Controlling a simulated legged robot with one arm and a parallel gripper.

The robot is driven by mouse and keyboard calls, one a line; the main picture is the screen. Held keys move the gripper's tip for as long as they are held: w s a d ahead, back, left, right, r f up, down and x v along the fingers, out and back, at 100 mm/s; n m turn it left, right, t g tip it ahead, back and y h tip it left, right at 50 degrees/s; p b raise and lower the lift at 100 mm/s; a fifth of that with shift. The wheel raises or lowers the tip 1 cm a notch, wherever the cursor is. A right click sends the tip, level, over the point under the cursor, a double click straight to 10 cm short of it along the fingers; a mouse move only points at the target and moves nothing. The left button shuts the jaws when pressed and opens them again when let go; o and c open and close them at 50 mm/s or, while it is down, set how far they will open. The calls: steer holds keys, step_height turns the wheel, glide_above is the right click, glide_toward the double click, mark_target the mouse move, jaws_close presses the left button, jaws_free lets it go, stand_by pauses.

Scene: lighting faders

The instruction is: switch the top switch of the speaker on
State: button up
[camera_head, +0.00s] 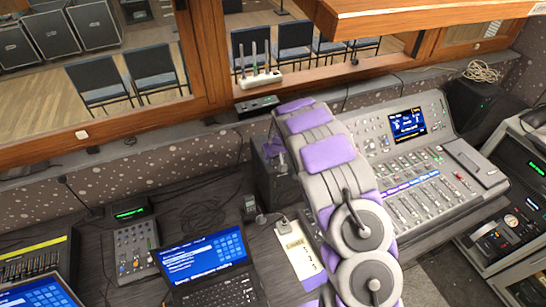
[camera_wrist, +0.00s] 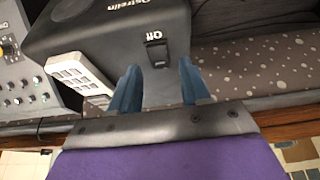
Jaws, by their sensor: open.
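The speaker is a dark grey box (camera_wrist: 100,30) in the wrist view, with a face pointing at the camera. A small black rocker switch (camera_wrist: 158,56) sits on that face, with a white label reading "Off" beside it. My gripper (camera_wrist: 160,66) is open, its two blue fingers on either side of the switch in the picture. Whether they touch the speaker cannot be told. In the head view a dark box (camera_head: 272,180) that looks like the speaker stands behind my arm, partly hidden. The gripper fingers are not clear there.
In the wrist view a white keypad-like device (camera_wrist: 78,72) is beside the speaker, and a mixer (camera_wrist: 22,80) is at the left. In the head view a large mixing console (camera_head: 420,180) is right of my arm, and a laptop (camera_head: 207,270) lies left.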

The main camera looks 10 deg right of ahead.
steer(key=shift+w+f, duration=0.15)
steer(key=shift+f, duration=0.4)
jaws_close()
